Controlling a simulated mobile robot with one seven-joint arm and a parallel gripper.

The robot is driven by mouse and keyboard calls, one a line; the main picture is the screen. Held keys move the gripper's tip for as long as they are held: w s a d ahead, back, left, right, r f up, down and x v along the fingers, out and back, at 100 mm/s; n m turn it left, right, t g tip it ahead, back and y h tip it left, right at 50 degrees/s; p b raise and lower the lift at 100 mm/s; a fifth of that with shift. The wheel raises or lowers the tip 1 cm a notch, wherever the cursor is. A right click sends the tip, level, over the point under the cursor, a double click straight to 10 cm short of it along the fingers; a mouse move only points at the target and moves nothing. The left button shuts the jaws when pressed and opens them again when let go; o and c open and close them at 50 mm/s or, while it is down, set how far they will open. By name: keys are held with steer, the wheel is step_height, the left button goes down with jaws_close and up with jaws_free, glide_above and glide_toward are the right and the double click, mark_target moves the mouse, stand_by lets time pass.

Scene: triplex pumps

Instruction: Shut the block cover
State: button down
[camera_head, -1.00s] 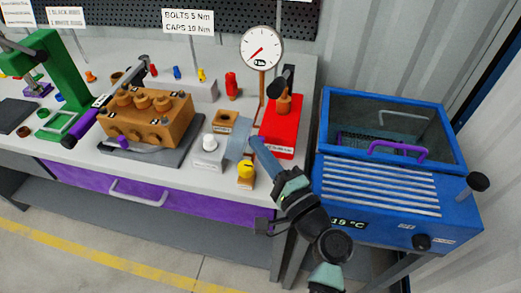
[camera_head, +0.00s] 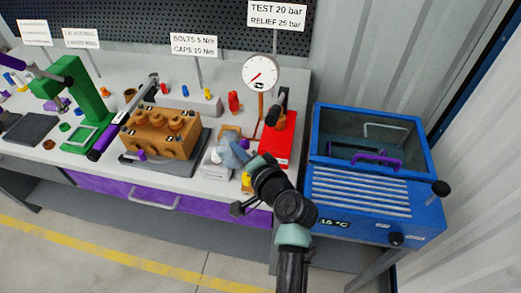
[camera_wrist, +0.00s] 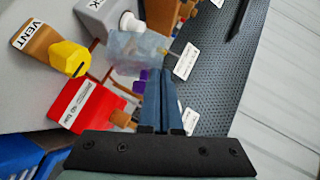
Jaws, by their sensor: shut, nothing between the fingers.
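The block cover looks to be the clear bluish cover (camera_head: 229,156) beside a small grey box (camera_head: 213,169) on the bench. In the wrist view the clear cover (camera_wrist: 138,48) lies next to the box's white knob (camera_wrist: 131,22); the knob shows uncovered there. The grey box (camera_wrist: 98,14) carries a label ending in "CK". My gripper (camera_wrist: 160,74) is shut and empty, its fingertips at the edge of the cover; I cannot tell whether they touch. In the head view my gripper (camera_head: 244,154) is over the cover's right side and hides part of it.
A yellow-knobbed VENT valve (camera_wrist: 68,58) and a red base (camera_head: 277,147) with a lever stand close by. An orange pump block (camera_head: 160,138) sits to the left, a gauge (camera_head: 260,73) behind. A blue tank (camera_head: 365,190) stands right of the bench.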

steer(key=a+n+g+h+p, duration=0.1)
steer(key=a+h+p, duration=0.1)
steer(key=p, duration=0.1)
steer(key=w+a+n+g+h+p, duration=0.1)
steer(key=a+n+h+p, duration=0.1)
steer(key=a, duration=0.1)
steer(key=w+a+n+g+h+p, duration=0.1)
steer(key=a+h+p, duration=0.1)
steer(key=a+p, duration=0.1)
steer(key=shift+a+f+p, duration=0.1)
steer(key=shift+f+p, duration=0.2)
steer(key=a+f+h+b, duration=0.1)
steer(key=n+h+b, duration=0.1)
steer(key=b, duration=0.1)
steer(key=shift+w+a+f+g, duration=0.3)
steer(key=shift+a+f+g, duration=0.1)
steer(key=shift+w+a+f+n+b, duration=0.1)
steer(key=shift+a+f+n+b, duration=0.25)
steer(key=shift+b, duration=0.35)
steer(key=s+a+r+p, duration=0.1)
steer(key=s+a+r, duration=0.1)
steer(key=s+r, duration=0.4)
step_height(320, 180, up, 5)
steer(key=shift+s+r+p, duration=0.1)
steer(key=shift+s+p, duration=0.3)
